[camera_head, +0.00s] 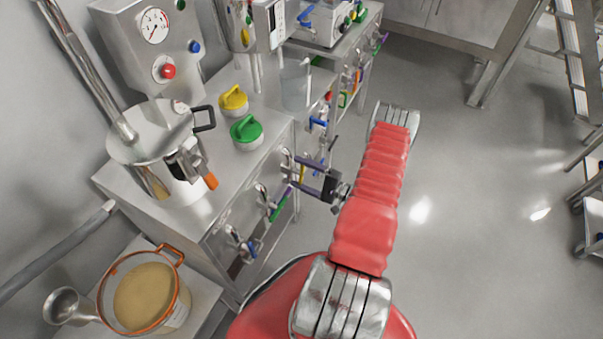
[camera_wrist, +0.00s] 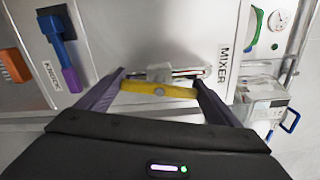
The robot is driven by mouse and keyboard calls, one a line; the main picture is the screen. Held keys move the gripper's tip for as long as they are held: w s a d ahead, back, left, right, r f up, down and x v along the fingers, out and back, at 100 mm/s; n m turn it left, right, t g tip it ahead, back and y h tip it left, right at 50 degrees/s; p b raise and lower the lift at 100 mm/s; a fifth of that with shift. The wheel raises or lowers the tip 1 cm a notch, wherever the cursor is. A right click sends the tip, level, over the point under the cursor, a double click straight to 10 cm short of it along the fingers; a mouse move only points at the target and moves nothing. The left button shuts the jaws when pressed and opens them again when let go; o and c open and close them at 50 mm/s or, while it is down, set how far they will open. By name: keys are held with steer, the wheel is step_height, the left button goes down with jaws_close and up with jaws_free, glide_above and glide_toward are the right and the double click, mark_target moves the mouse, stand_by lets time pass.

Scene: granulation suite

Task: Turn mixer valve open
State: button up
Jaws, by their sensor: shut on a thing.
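The mixer valve has a yellow lever handle (camera_wrist: 158,89), seen in the wrist view beside a panel label (camera_wrist: 226,63) that reads MIXER. My gripper (camera_wrist: 160,82) has its two purple-grey fingers at either end of the yellow handle and is shut on it. The handle lies across the wrist picture between the fingers, with a pale metal valve body (camera_wrist: 172,71) behind it. In the head view my gripper (camera_head: 312,175) reaches left to the cabinet front, where a bit of the yellow handle (camera_head: 302,173) shows. The rest is hidden there.
Another valve with a blue and purple handle (camera_wrist: 62,52) and an orange handle (camera_wrist: 14,65) are left in the wrist view. In the head view, a steel pot (camera_head: 150,133) stands on the cabinet. Open floor (camera_head: 470,190) lies to the right.

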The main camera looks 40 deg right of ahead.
steer(key=shift+s+f+n, duration=0.1)
steer(key=shift+f+n, duration=0.1)
steer(key=shift+n, duration=1.1)
steer(key=shift+a, duration=0.15)
steer(key=o, duration=0.9)
steer(key=v, duration=1.4)
